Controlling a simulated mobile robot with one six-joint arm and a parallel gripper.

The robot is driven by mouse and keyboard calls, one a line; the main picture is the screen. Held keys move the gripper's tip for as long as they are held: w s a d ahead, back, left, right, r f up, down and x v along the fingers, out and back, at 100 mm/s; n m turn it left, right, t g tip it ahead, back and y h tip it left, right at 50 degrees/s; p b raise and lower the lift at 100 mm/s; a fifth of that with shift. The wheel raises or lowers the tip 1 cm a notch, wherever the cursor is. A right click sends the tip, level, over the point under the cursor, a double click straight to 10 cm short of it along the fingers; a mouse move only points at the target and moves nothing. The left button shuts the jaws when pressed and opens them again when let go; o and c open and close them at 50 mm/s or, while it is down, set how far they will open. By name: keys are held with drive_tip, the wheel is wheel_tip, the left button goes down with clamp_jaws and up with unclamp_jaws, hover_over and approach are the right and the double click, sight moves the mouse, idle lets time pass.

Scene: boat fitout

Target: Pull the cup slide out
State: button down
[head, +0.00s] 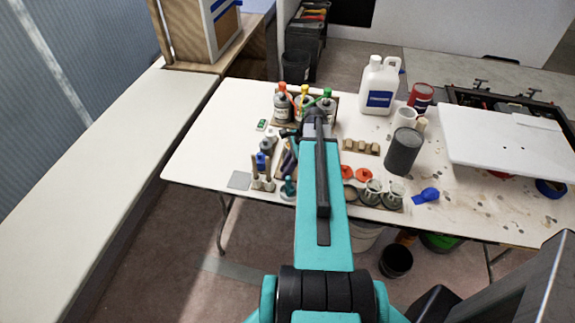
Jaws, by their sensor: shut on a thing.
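Capped bottles (304,105) stand behind my wrist. A dark grey can (403,152), a white jug (380,84) and a white panel (505,140) fill the right side. A black bucket (396,261) is on the floor below the front edge.

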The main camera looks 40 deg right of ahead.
idle(0.3)
drive_tip(key=c, duration=1.6)
unclamp_jaws()
drive_tip(key=shift+o, duration=0.2)
drive_tip(key=shift+s+r, duration=0.1)
drive_tip(key=b+v, duration=0.3)
drive_tip(key=v, duration=1)
drive_tip(key=shift+r, duration=0.3)
drive_tip(key=shift+s+r, duration=0.1)
drive_tip(key=shift+r, duration=0.05)
